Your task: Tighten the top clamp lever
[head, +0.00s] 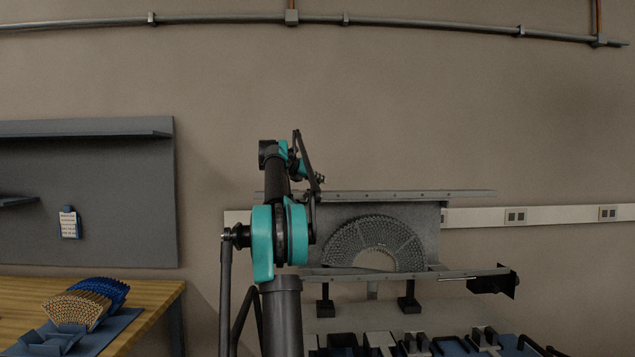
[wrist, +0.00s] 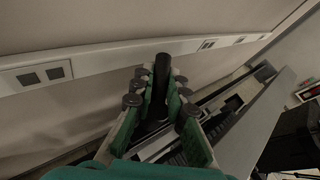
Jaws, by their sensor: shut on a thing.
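A grey lattice arch specimen (head: 375,243) stands in a metal frame between a top clamp rail (head: 420,196) and a bottom clamp rail (head: 400,273). My gripper (head: 317,180) is at the left part of the top rail, partly hidden by my arm. In the wrist view my gripper (wrist: 160,92) has its green fingers on either side of a black bar-like handle (wrist: 162,68), which looks like the top clamp lever. The fingers are shut on it, and its end sticks out past the fingertips. The lever's joint with the clamp is hidden.
A black handle (head: 495,283) juts from the bottom rail's right end. Dark blocks and trays (head: 440,345) lie in front of the frame. A wooden table (head: 150,297) with blue and tan lattice pieces (head: 90,302) stands left. A wall strip with sockets (head: 550,215) runs behind.

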